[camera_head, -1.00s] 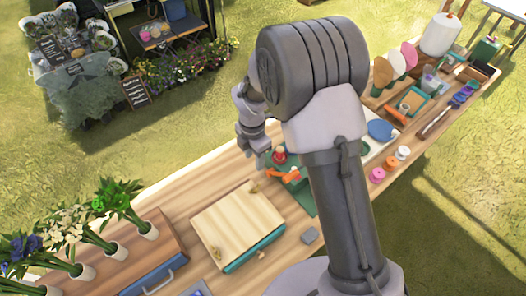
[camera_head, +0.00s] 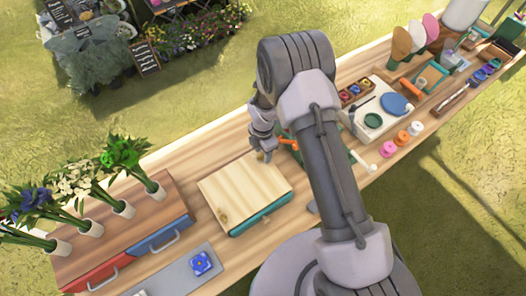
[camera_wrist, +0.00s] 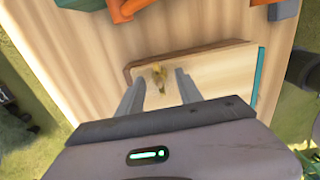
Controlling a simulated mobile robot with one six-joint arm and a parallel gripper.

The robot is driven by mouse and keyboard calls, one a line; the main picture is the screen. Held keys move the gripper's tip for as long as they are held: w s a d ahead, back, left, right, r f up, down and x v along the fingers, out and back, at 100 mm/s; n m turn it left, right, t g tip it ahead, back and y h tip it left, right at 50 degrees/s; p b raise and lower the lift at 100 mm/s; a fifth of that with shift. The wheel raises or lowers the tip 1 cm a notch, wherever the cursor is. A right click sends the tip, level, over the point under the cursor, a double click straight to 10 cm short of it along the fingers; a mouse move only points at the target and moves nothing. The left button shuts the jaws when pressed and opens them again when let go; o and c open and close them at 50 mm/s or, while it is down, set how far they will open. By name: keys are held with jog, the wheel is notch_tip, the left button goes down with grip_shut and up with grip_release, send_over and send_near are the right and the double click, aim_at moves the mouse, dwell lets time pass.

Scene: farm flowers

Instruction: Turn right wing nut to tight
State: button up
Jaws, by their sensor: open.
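A flat wooden board (camera_head: 240,188) with a teal edge lies on the table in the head view. The board (camera_wrist: 215,80) also shows in the wrist view. A small brass wing nut (camera_wrist: 158,77) sits near one end of the board, between my fingertips in the wrist view. My gripper (camera_head: 264,152) is at the board's far right corner in the head view. In the wrist view my gripper (camera_wrist: 160,73) is open, with one finger on each side of the nut. I cannot tell whether the fingers touch it. A second small brownish fitting (camera_head: 223,217) shows at the board's near left end.
A wooden box with red and blue drawers (camera_head: 125,258) and flowers in white holders stand left of the board. An orange-handled tool (camera_wrist: 125,9) and a teal item are near the gripper. Craft supplies stand further right.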

grip_shut()
